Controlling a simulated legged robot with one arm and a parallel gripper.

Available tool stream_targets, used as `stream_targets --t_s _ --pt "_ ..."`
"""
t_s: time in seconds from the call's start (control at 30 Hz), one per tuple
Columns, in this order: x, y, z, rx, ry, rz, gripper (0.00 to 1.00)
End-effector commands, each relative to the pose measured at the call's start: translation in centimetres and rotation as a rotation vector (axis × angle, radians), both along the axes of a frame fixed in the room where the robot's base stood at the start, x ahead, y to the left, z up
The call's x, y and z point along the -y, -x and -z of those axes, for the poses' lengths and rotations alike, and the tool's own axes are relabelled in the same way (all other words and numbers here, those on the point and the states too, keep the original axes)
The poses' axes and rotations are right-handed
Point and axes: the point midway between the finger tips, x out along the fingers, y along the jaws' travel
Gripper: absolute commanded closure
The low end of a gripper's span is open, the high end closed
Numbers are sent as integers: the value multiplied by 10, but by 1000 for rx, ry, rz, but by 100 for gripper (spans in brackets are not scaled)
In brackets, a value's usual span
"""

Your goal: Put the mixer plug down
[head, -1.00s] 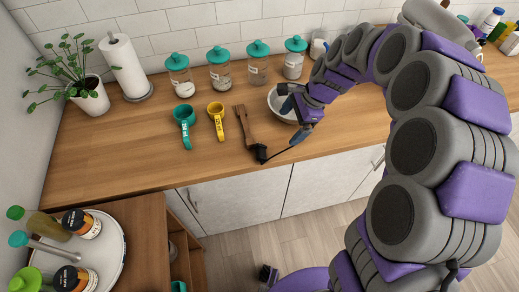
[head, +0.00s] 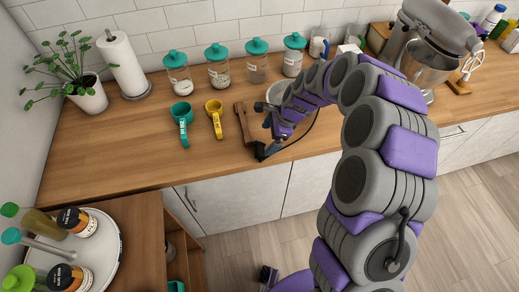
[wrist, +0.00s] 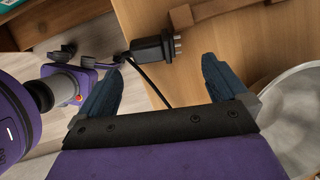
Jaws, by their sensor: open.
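The mixer plug (head: 260,152) is black and lies at the front edge of the wooden counter. In the wrist view the plug (wrist: 153,48) shows its prongs to the right, and its black cable runs down between the fingers. My gripper (wrist: 163,62) is open, with its two blue fingers apart and the plug just beyond their tips, not clamped. In the head view my gripper (head: 269,137) is low over the counter beside the plug. The mixer (head: 432,45), grey with a metal bowl, stands at the right of the counter.
A brown wooden utensil (head: 243,122) lies beside the plug. A white bowl (head: 277,93) stands behind my gripper, partly hidden. Green (head: 182,118) and yellow (head: 215,112) measuring cups lie to the left. Jars line the wall. The counter's left front is clear.

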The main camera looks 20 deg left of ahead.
Motion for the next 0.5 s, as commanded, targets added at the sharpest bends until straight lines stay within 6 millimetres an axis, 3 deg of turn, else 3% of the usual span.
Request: stream_targets --t_s 0.23,0.5 --pt "-7 3 14 0 3 -2 0" --pt "-20 9 48 -1 3 -1 0"
